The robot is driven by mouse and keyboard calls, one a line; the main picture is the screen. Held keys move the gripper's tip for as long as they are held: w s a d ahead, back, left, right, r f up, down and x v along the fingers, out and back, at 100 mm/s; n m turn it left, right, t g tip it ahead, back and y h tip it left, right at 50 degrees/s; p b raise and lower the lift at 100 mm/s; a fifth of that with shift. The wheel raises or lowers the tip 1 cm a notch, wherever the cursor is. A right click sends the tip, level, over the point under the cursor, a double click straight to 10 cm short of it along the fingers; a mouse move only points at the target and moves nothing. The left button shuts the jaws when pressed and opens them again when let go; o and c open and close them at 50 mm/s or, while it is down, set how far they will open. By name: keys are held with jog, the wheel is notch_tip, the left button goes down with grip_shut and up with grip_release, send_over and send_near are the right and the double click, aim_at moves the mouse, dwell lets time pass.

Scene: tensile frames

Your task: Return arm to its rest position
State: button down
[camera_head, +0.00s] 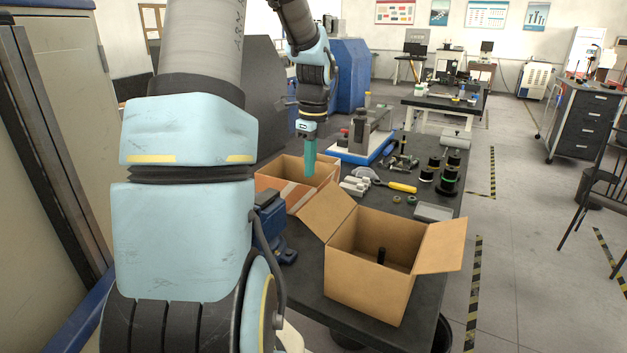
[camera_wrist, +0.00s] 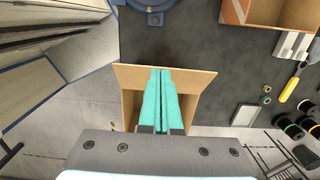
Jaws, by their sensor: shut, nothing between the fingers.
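My arm reaches up and over from the left foreground in the head view. My gripper (camera_head: 309,172) hangs at its far end with its teal fingers pointing down. The fingers are shut with nothing between them. In the head view they overlap the back cardboard box. In the wrist view the shut fingertips (camera_wrist: 160,72) overlap an open cardboard box (camera_wrist: 200,75) and hide much of its inside. The height of the fingertips above the boxes is hard to tell.
Black spools (camera_head: 447,180), a yellow-handled tool (camera_head: 402,187) and a grey tray (camera_head: 433,212) lie to the right.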

jog(key=w+a+r+b, duration=0.2)
jog(key=w+a, duration=0.1)
jog(key=a, duration=0.2)
jog(key=s+f+n, duration=0.4)
jog(key=s+n, duration=0.6)
jog(key=n, duration=0.1)
jog(key=s+f+n+t+b, duration=0.1)
jog(key=s+f+n, duration=0.3)
jog(key=s+n, duration=0.7)
jog(key=shift+d+h+b, duration=0.15)
jog(key=shift+h+b, duration=0.15)
jog(key=shift+h, duration=0.1)
